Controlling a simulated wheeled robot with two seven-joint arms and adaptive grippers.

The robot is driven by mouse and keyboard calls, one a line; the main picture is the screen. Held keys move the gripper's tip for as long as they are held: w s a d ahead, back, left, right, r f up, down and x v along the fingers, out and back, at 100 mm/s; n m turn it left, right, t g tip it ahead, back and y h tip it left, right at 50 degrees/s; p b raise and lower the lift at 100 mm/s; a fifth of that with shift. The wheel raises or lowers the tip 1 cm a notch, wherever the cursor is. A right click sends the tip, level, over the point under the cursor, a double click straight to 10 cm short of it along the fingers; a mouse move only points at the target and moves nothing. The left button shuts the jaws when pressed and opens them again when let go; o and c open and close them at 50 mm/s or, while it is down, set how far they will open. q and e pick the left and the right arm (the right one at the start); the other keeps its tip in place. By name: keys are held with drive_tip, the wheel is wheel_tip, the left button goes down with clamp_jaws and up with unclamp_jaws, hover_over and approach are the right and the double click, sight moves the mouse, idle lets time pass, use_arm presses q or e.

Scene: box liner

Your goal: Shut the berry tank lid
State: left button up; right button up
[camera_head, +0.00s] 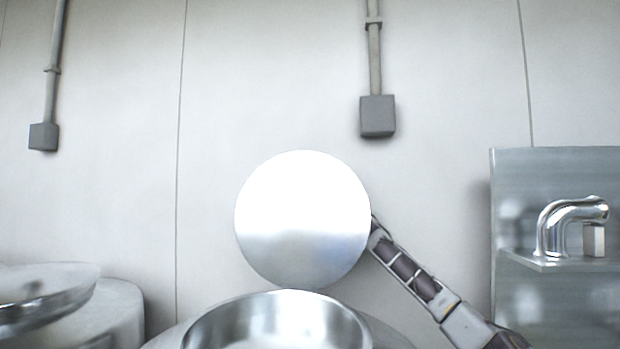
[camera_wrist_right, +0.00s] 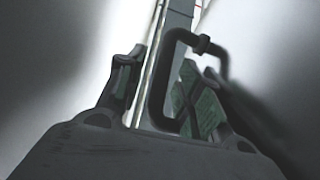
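The berry tank's lid (camera_head: 303,222) is a round shiny metal disc, standing open and roughly upright above the back of the round metal tank opening (camera_head: 278,322). My right arm comes in from the lower right and its end goes behind the lid, so the gripper is hidden in the head view. In the right wrist view my right gripper (camera_wrist_right: 160,68) has its fingers apart. A dark bent handle (camera_wrist_right: 158,90) runs between them, close to the right-hand finger; I cannot tell whether they touch. My left gripper is not in view.
Another metal tank with a tilted lid (camera_head: 50,295) stands at the lower left. A metal panel (camera_head: 515,200) with a shiny bent pipe (camera_head: 570,215) stands at the right. Grey boxes on conduits (camera_head: 377,116) hang on the pale back wall.

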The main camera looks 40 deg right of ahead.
clamp_jaws()
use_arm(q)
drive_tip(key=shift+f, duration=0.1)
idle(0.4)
